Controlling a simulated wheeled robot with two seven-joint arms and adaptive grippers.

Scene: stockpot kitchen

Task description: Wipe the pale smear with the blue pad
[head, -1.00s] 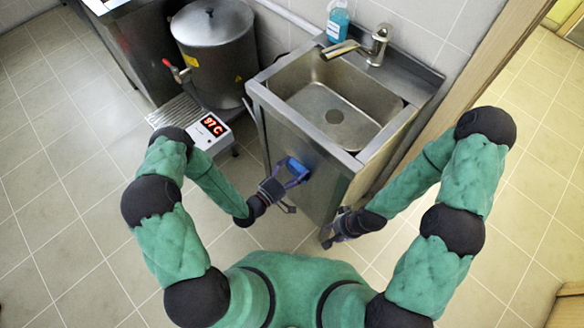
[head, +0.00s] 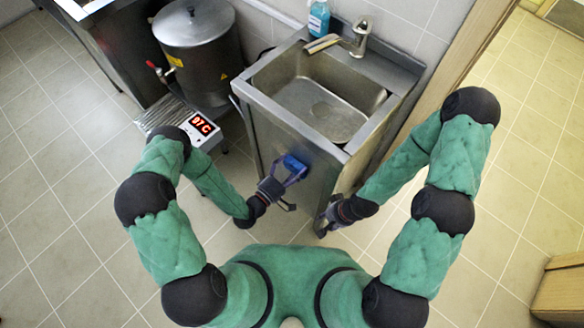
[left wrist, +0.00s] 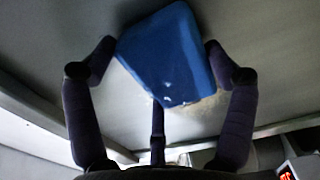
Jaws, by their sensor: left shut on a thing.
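The blue pad (head: 295,164) is held by my left gripper (head: 285,178) at the front panel of the steel sink cabinet. In the left wrist view the pad (left wrist: 168,55) sits between the spread fingers of the gripper (left wrist: 165,65), with small pale specks on its lower edge. A pale, brownish smear (left wrist: 207,108) shows on the panel beside the pad's lower right edge; any part under the pad is hidden. Whether the pad presses on the panel is hard to tell. My right gripper (head: 325,219) is low near the cabinet's right edge, with no object visible in it.
The steel sink (head: 318,105) has a tap (head: 355,38) and a blue soap bottle (head: 319,18) behind it. A large pot (head: 195,50) and a red 97 C display (head: 202,124) stand left. A wooden box (head: 560,290) is at the lower right. Floor is open between.

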